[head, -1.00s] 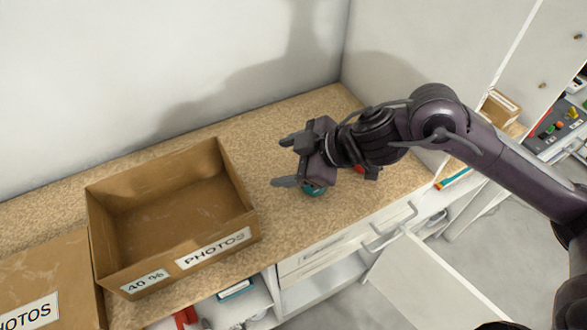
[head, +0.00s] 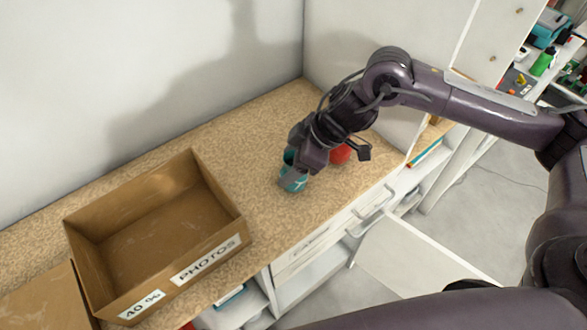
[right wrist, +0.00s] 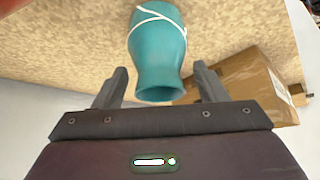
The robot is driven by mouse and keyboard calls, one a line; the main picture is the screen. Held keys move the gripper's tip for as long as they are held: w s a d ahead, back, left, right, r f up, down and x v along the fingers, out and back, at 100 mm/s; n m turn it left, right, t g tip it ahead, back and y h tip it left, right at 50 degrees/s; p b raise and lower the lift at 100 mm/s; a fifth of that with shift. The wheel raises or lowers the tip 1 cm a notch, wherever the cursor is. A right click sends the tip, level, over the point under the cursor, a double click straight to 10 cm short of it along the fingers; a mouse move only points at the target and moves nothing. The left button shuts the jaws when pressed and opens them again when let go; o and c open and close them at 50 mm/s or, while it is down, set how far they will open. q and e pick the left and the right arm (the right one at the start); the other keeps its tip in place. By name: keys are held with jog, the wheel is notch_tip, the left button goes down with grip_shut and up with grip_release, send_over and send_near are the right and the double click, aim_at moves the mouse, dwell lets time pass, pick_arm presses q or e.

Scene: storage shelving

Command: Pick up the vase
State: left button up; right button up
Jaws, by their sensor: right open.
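The vase (right wrist: 157,50) is teal with white lines. In the right wrist view it lies between and just beyond the two open fingers of my right gripper (right wrist: 160,85), with its mouth toward the gripper. In the head view the vase (head: 291,180) stands on the speckled counter, partly hidden by my right gripper (head: 293,170), which reaches down over it. I cannot tell whether the fingers touch it. My left gripper is not in view.
An open cardboard box (head: 205,268) labelled PHOTOS stands on the counter (head: 250,215) to the left. A red round object (head: 341,153) sits just behind my right gripper. A wall closes the back, and an open white cabinet door (head: 415,262) hangs below the front edge.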

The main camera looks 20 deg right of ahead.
jog(key=shift+w+a+f, duration=0.15)
jog(key=shift+f, duration=0.2)
jog(key=shift+c, duration=0.5)
jog(key=c, duration=1.1)
jog(key=shift+o, duration=0.2)
jog(key=shift+r, duration=0.15)
